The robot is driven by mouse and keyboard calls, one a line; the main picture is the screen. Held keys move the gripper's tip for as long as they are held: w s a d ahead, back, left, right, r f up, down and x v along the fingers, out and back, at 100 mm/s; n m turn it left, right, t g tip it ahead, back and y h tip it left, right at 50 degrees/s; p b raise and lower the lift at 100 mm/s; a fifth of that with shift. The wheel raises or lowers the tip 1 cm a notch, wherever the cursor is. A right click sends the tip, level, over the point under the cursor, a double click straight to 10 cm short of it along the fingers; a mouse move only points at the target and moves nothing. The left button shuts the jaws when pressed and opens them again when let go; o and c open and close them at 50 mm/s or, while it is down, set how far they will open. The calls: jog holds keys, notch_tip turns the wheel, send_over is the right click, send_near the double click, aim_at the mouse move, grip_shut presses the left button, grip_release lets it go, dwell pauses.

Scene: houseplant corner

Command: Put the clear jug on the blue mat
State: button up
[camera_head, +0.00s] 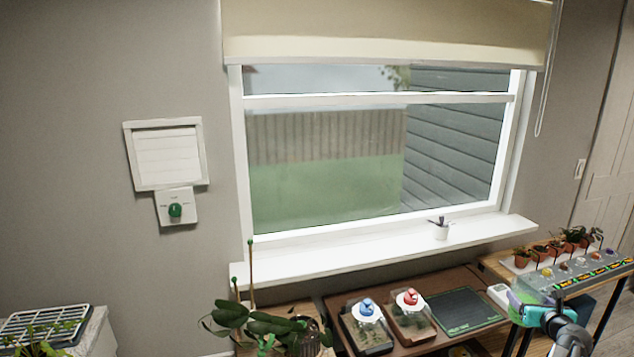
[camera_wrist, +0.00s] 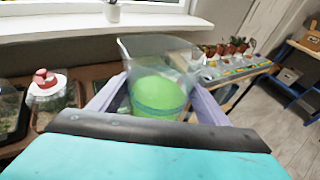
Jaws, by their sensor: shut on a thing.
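My gripper (camera_wrist: 155,98) is shut on the clear jug (camera_wrist: 150,50), with one finger on each side of it. The jug is see-through and upright, with green in its lower part. In the head view my gripper (camera_head: 535,312) is at the lower right, and the jug (camera_head: 528,291) shows as a pale green shape, partly hidden by my gripper. I cannot make out a blue mat in either view. A dark mat with green edges (camera_head: 463,311) lies on the brown table, to the left of my gripper.
Two clear-sided terrariums, one with a blue knob (camera_head: 367,307) and one with a red knob (camera_head: 410,299), stand left of the dark mat. Several small potted plants (camera_head: 573,235) stand at the right, behind a grey panel (camera_head: 590,268). A white pot (camera_head: 441,231) is on the windowsill.

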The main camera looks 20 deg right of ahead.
jog(key=w+a+n+t+y, duration=0.1)
jog(key=w+a+n+y, duration=0.2)
jog(key=w+a, duration=0.55)
jog(key=w+a+n+y, duration=0.2)
jog(key=w+a+y, duration=0.15)
jog(key=a, duration=0.95)
jog(key=w+a+n+t+y, duration=0.1)
jog(key=w+a+n+y, duration=0.3)
jog(key=a, duration=0.7)
jog(key=a+r+n+g+y, duration=0.1)
jog(key=a+n+g+y, duration=0.65)
jog(key=a, duration=2.75)
notch_tip(320, 180, down, 9)
jog(key=t+y+b, duration=0.1)
jog(key=b, duration=0.9)
jog(key=shift+s+d+t, duration=0.3)
jog(key=shift+s+t, duration=0.05)
jog(key=shift+a, duration=0.15)
notch_tip(320, 180, up, 10)
jog(key=p, duration=1)
